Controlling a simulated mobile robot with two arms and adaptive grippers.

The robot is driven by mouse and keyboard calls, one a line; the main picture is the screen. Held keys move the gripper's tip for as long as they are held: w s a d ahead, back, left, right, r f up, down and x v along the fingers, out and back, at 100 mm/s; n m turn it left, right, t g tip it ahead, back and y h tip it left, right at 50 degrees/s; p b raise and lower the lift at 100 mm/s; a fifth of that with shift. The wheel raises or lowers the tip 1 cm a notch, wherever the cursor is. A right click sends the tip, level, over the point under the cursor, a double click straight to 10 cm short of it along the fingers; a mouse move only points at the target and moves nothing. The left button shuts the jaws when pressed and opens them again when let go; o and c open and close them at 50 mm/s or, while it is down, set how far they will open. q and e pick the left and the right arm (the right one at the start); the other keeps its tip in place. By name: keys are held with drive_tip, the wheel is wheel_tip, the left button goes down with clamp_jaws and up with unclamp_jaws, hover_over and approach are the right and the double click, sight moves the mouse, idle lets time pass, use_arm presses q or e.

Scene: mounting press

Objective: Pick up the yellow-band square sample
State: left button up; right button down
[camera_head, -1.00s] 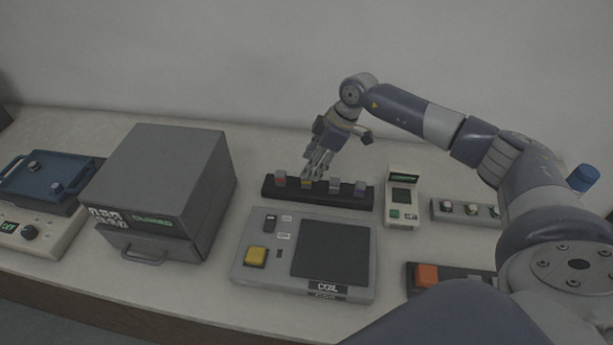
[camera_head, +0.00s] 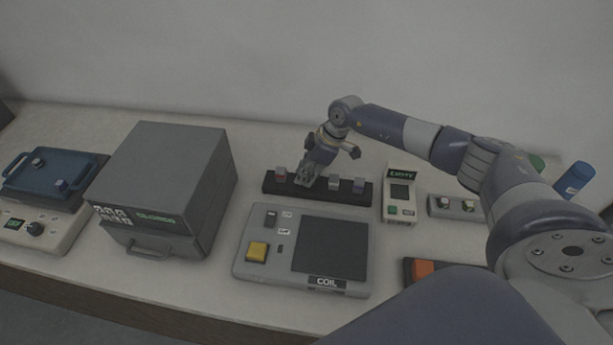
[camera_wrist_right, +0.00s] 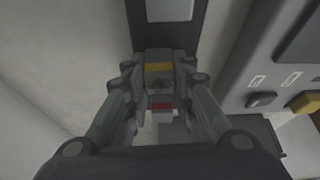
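The yellow-band square sample (camera_wrist_right: 159,67) shows in the right wrist view, a small grey block with a yellow stripe. It stands at a dark rack (camera_head: 345,198), which lies behind the coil panel in the head view. My right gripper (camera_wrist_right: 159,75) points down, its fingers on either side of this sample; they look apart from it. In the head view my right gripper (camera_head: 305,180) is low at the rack and hides the yellow band. The red-band sample (camera_wrist_right: 161,106) is close by, also seen between the fingers. My left gripper is not in view.
The coil panel (camera_head: 250,225) lies in front, a small display unit (camera_head: 399,192) to the right, and a grey box furnace (camera_head: 165,170) to the left.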

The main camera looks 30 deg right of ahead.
drive_tip(key=shift+r, duration=0.1)
drive_tip(key=shift+w+r, duration=0.1)
drive_tip(key=shift+r, duration=0.25)
wheel_tip(320, 180, up, 8)
drive_tip(key=b, duration=0.2)
drive_tip(key=shift+r+b, duration=0.25)
drive_tip(key=shift+b, duration=0.05)
drive_tip(key=shift+r, duration=0.35)
drive_tip(key=shift+a, duration=0.1)
